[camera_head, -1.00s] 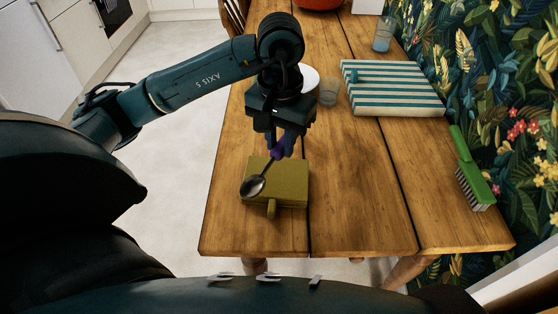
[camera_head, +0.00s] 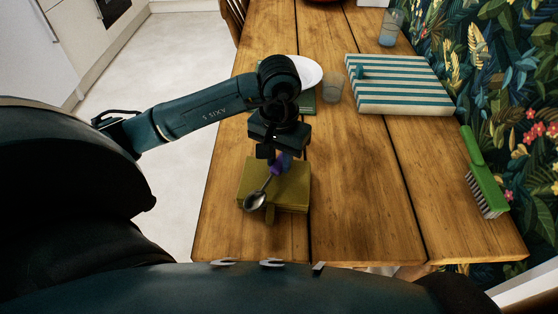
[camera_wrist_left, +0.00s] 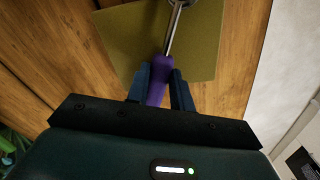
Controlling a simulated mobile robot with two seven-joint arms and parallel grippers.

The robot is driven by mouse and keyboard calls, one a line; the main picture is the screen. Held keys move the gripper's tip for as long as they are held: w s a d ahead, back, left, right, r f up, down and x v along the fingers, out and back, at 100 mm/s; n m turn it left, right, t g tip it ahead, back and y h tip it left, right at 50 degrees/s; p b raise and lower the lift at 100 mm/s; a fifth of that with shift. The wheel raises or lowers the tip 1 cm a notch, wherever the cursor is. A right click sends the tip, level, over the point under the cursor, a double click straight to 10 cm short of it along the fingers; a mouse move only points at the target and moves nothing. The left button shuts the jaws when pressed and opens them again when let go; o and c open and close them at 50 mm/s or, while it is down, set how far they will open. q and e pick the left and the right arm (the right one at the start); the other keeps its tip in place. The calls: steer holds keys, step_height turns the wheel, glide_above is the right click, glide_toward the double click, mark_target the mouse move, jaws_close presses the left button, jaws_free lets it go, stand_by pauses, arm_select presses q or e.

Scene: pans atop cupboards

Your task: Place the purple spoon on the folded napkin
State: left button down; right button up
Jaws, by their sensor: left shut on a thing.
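The purple spoon has a purple handle (camera_head: 277,168) and a metal bowl (camera_head: 255,201). My left gripper (camera_head: 277,160) is shut on the handle, which also shows between the fingers in the left wrist view (camera_wrist_left: 160,85). The folded napkin (camera_head: 293,190) is olive-yellow and lies near the front left of the table. The spoon is over the napkin in the head view, its bowl toward the front left. I cannot tell whether it touches the cloth. In the left wrist view the napkin (camera_wrist_left: 205,45) spreads beneath the spoon. My right gripper is not in view.
A striped blue-and-white board or cloth (camera_head: 400,85) lies at the back right. A green brush (camera_head: 483,175) lies along the right edge. A glass (camera_head: 333,87), a white plate (camera_head: 308,70) and another glass (camera_head: 390,28) stand farther back. The table's (camera_head: 365,200) front middle is clear.

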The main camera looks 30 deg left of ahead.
mark_target(279, 162)
arm_select(q)
steer(key=shift+f, duration=0.65)
steer(key=c, duration=1.2)
jaws_free()
step_height(279, 162, up, 12)
